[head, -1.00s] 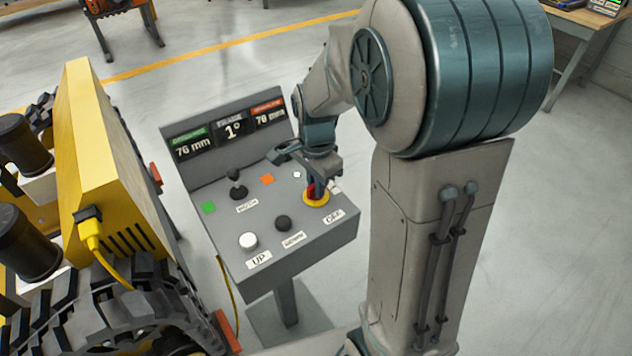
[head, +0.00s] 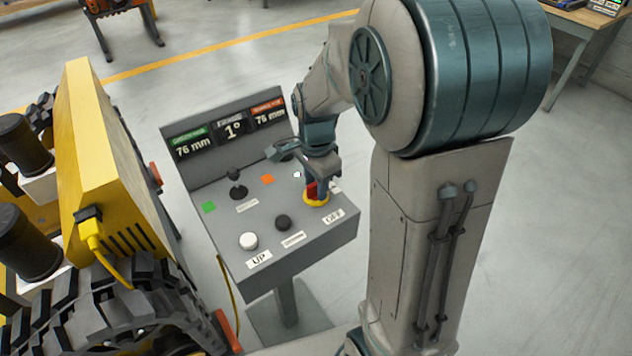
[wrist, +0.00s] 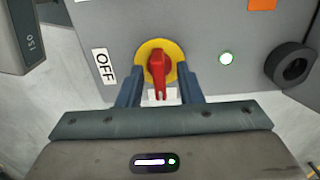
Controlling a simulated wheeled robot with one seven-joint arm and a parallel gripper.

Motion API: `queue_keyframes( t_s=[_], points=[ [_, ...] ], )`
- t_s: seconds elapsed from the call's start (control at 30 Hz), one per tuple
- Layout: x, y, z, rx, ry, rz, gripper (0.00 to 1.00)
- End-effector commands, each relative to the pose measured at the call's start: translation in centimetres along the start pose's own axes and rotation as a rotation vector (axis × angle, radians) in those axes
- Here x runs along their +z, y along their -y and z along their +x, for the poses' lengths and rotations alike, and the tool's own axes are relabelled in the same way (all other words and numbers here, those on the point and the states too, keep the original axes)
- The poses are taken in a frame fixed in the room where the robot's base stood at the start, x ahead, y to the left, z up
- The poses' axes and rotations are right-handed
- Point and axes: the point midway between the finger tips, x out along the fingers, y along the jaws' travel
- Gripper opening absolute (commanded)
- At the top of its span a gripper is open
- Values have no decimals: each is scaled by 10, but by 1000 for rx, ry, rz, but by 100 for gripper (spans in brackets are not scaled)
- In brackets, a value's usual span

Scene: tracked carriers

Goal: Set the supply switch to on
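The supply switch is a red rotary handle (wrist: 158,72) on a yellow round plate (wrist: 174,50), on the grey control panel's top. The yellow plate also shows in the head view (head: 317,201). In the wrist view the handle lies along the picture's vertical, its narrow end towards my gripper. The OFF label (wrist: 104,67) is to its left, and a white label below it is partly hidden. My gripper (wrist: 160,88) is open, with one finger on each side of the handle and gaps visible. Contact is not visible.
A small lit indicator (wrist: 227,58) and a black knob (wrist: 289,64) are right of the switch in the wrist view. The panel also carries a white UP button (head: 248,240), a dark button (head: 283,223) and a joystick (head: 237,186). A yellow tracked machine (head: 95,165) stands left.

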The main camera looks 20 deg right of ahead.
Motion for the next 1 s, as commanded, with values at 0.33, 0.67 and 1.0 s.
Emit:
queue_keyframes(
  t_s=[0.33, 0.67, 1.0],
  points=[
    [0, 0, -23, -3, 0, -1, 33],
    [0, 1, -97, -4, -2, 0, 33],
    [0, 0, -136, -1, 0, 0, 33]
  ],
)
